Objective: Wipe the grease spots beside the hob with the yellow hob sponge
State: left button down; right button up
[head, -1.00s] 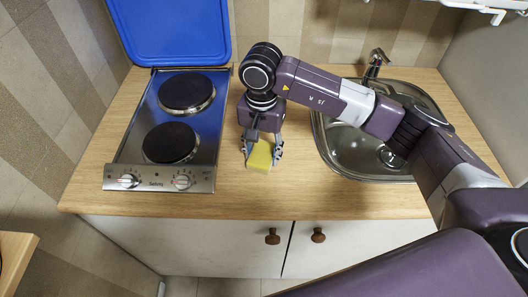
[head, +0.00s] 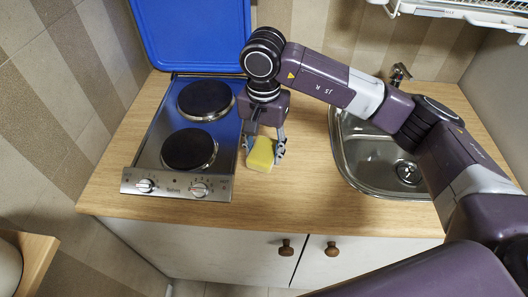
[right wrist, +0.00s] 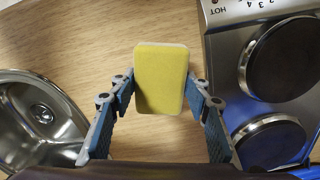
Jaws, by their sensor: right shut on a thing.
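The yellow hob sponge (head: 261,154) is held in my right gripper (head: 264,147), which is shut on it. The sponge is over the wooden counter, just right of the hob's front right part. In the right wrist view the yellow sponge (right wrist: 160,79) sits upright between the blue-padded fingers (right wrist: 160,98). I cannot tell whether its underside touches the counter. The hob (head: 190,135) has two black plates and a steel front panel with knobs. No grease spots can be made out; the sponge and arm cover part of the counter beside the hob. My left gripper is not in view.
The blue hob lid (head: 195,35) stands open behind the hob. A steel sink (head: 370,165) with a tap (head: 399,73) lies to the right. The wooden counter (head: 300,195) is bare between hob and sink. A dish rack (head: 470,12) hangs at the top right.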

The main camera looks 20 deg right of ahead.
jog(key=shift+a+r, duration=0.1)
jog(key=shift+r, duration=0.8)
jog(key=shift+r+p, duration=0.4)
jog(key=shift+r, duration=0.05)
